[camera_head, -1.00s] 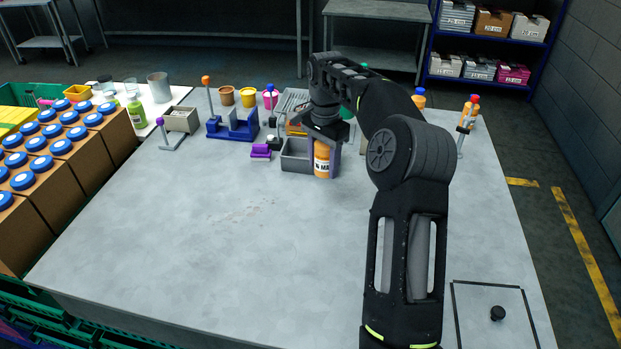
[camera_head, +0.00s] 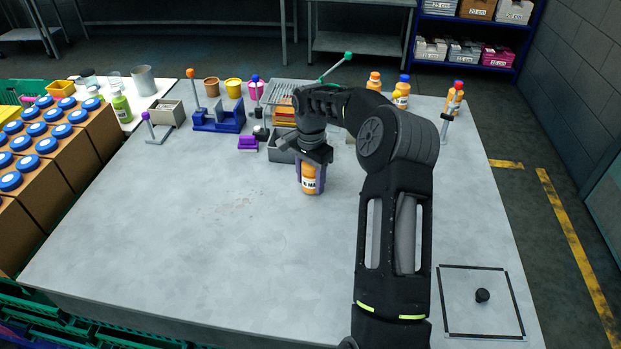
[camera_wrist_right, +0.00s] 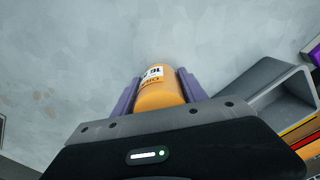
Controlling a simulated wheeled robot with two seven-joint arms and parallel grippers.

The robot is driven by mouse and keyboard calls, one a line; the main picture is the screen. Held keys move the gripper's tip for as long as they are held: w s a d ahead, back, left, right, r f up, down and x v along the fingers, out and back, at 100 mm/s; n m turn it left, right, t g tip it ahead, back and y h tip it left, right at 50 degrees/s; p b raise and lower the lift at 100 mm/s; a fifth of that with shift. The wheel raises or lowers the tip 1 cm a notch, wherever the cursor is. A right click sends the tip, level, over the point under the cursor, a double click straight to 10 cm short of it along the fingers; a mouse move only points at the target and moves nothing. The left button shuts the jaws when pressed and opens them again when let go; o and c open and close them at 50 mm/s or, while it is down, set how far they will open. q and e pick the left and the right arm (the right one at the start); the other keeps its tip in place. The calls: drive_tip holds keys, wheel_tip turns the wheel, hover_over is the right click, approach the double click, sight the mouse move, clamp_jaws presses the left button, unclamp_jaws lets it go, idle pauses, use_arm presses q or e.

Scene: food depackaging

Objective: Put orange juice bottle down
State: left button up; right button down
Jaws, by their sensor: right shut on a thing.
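The orange juice bottle (camera_head: 309,180) is orange with a white label and is upright between the purple fingers of my right gripper (camera_head: 311,172). The gripper is shut on it from above, just in front of the grey bin. In the right wrist view the bottle (camera_wrist_right: 158,88) sits between both fingers of the gripper (camera_wrist_right: 158,92), against the grey table surface. Its top is hidden by the gripper. I cannot tell whether its base touches the table. My left gripper is not in view.
A grey bin (camera_head: 281,156) stands right behind the bottle. A blue fixture (camera_head: 219,120), a purple block (camera_head: 247,143) and several orange bottles (camera_head: 402,92) stand towards the back. Boxes with blue-capped items (camera_head: 45,180) are at left. The table's middle and front (camera_head: 200,240) are clear.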

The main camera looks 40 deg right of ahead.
drive_tip(key=shift+f, duration=0.25)
drive_tip(key=shift+f, duration=0.15)
drive_tip(key=c, duration=0.6)
unclamp_jaws()
